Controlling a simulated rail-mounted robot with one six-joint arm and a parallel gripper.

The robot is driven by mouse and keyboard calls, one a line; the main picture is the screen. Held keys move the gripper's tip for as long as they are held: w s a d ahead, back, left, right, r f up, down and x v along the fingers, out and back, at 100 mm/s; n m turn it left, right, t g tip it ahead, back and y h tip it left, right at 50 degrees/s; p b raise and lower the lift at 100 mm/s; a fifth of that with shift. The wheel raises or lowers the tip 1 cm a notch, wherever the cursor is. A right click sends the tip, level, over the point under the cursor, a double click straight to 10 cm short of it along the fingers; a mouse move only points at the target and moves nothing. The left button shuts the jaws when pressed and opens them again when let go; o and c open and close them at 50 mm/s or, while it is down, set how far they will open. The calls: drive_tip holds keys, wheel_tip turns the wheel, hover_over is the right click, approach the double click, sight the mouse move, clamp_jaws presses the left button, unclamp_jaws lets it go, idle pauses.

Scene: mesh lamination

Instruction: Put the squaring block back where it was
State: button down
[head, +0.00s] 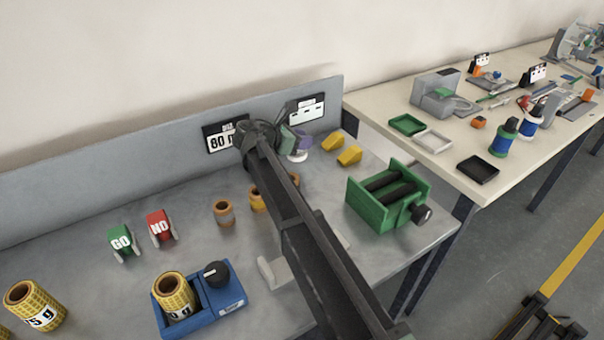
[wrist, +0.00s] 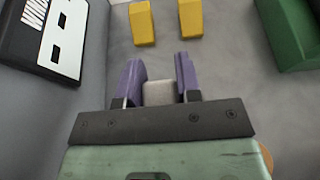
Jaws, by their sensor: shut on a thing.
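My gripper (head: 301,146) is near the grey back panel, beside the display at its right end. In the wrist view, its two purple fingers (wrist: 158,68) are shut on a pale grey block, which I take to be the squaring block (wrist: 158,93). The block sits between the fingers, close to the gripper's dark crossbar. In the head view, a whitish part (head: 298,158) shows below the purple fingers. I cannot tell whether it touches the bench. My arm hides part of the bench middle.
Two yellow wedge blocks (head: 332,141) (head: 349,156) lie right of my gripper. A green roller device (head: 384,213) stands farther right. The display (wrist: 68,32) is close on the left in the wrist view. Brown and yellow rolls (head: 223,213) stand left of my arm.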

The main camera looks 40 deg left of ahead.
sight(300, 151)
drive_tip(key=shift+f, duration=0.45)
wheel_tip(300, 151, down, 4)
drive_tip(key=b, duration=0.4)
drive_tip(key=shift+f, duration=0.25)
drive_tip(key=shift+r, duration=0.3)
drive_tip(key=shift+f, duration=0.2)
drive_tip(key=c, duration=0.8)
unclamp_jaws()
drive_tip(key=shift+s+r+p, duration=0.25)
drive_tip(key=shift+r+p, duration=0.15)
drive_tip(key=shift+r, duration=0.05)
drive_tip(key=p+v, duration=0.4)
drive_tip(key=v, duration=0.7)
drive_tip(key=shift+s+a, duration=0.15)
drive_tip(key=shift+s, duration=0.05)
drive_tip(key=shift+f, duration=0.1)
